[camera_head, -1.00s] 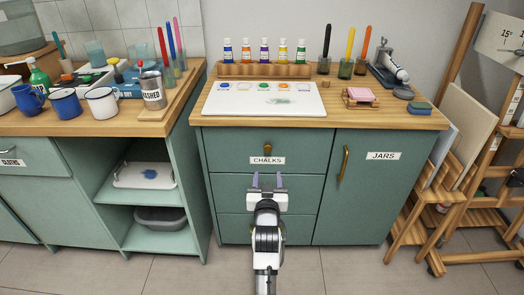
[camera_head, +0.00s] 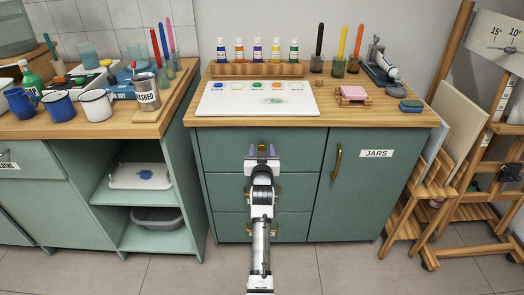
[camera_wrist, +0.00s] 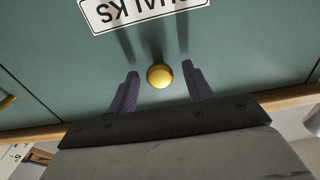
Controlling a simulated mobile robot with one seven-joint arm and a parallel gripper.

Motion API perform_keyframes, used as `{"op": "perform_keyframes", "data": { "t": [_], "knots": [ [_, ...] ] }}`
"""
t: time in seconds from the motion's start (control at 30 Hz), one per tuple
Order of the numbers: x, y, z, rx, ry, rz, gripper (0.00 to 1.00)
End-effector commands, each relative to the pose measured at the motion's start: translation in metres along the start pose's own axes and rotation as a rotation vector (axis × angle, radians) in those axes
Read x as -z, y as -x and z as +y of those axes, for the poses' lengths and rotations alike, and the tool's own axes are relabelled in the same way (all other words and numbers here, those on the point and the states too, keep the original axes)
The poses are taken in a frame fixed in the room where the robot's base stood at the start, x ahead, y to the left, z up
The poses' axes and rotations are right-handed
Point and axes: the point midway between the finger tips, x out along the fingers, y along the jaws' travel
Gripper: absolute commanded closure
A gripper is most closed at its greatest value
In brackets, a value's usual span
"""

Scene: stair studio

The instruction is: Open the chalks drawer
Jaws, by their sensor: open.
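The chalks drawer (camera_head: 225,149) is the top drawer of the green cabinet and looks closed. Its label (camera_wrist: 140,10) shows upside down in the wrist view, and my arm hides it in the head view. A round brass knob (camera_wrist: 160,76) sits on the drawer front. My gripper (camera_head: 262,151) is at the drawer front, and in the wrist view my gripper (camera_wrist: 160,85) has its purple fingers spread on either side of the knob. The fingers do not touch the knob.
Two lower drawers (camera_head: 222,190) lie below, partly behind my arm. The jars door (camera_head: 365,185) with a brass handle (camera_head: 336,161) is to the right. The worktop (camera_head: 400,120) juts above. A wooden easel (camera_head: 470,200) stands at the right, and an open shelf unit (camera_head: 150,222) at the left.

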Motion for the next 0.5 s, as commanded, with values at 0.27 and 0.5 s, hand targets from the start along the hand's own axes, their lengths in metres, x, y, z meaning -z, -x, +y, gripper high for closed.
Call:
{"op": "perform_keyframes", "data": {
  "t": [0.27, 0.5],
  "knots": [
    [0.0000, -0.0001, 0.0000, 0.000, 0.000, 0.000, 0.58],
    [0.0000, 0.0001, 0.0000, 0.000, 0.000, 0.000, 0.89]
  ]
}}
